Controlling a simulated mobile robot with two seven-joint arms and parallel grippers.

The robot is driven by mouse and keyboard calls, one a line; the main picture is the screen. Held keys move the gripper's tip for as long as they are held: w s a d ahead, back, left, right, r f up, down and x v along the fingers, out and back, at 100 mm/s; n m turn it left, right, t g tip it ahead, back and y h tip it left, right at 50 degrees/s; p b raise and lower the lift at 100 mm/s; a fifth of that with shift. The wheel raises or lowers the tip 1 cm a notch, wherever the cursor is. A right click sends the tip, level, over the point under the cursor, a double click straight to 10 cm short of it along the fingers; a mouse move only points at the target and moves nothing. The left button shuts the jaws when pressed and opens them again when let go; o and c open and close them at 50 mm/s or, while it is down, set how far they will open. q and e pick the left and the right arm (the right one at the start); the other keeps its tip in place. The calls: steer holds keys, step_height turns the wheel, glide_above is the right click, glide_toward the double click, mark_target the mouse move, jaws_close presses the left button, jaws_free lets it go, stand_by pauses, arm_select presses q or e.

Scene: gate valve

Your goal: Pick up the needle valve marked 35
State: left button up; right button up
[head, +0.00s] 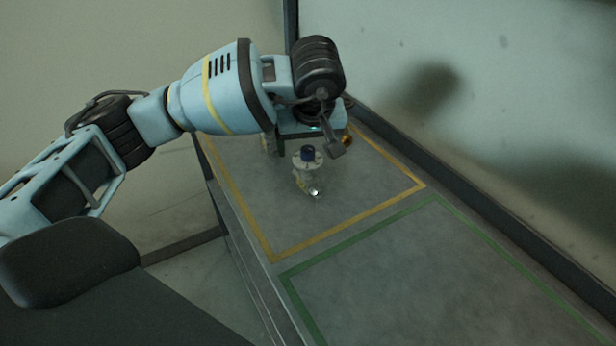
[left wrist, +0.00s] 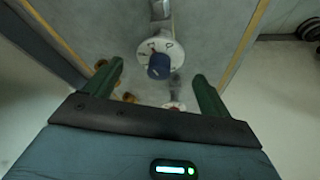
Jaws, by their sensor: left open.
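A valve with a white round flange (head: 306,163) and a dark blue knob (head: 308,153) stands on the grey bench inside the yellow outline. In the left wrist view its blue knob (left wrist: 159,66) and white flange (left wrist: 149,52) lie ahead between my fingers. No number 35 can be read on it. My left gripper (head: 303,143) is open, beside and partly behind the valve in the head view. In the left wrist view its two green fingers (left wrist: 157,72) stand wide apart with nothing clamped between them. My right gripper is not in view.
An orange-brass part (head: 347,141) shows beside my left gripper. Brass parts (left wrist: 128,97) and another white piece (left wrist: 174,106) sit near my fingers in the left wrist view. The green-outlined area (head: 440,275) is empty. A dark raised edge (head: 470,205) borders the bench.

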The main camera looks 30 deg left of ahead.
mark_target(307, 157)
arm_select(q)
steer(key=shift+w+f, duration=0.1)
steer(key=shift+f, duration=0.4)
steer(key=x, duration=0.3)
steer(key=shift+f, duration=0.2)
steer(key=shift+w+a+f, duration=0.1)
steer(key=shift+w+f, duration=0.05)
steer(key=shift+f, duration=0.15)
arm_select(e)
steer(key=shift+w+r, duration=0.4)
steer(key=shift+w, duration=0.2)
arm_select(q)
steer(key=c, duration=1.7)
steer(key=shift+r, duration=0.1)
steer(key=shift+c, duration=0.4)
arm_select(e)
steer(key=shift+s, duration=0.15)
arm_select(q)
steer(key=shift+r, duration=0.1)
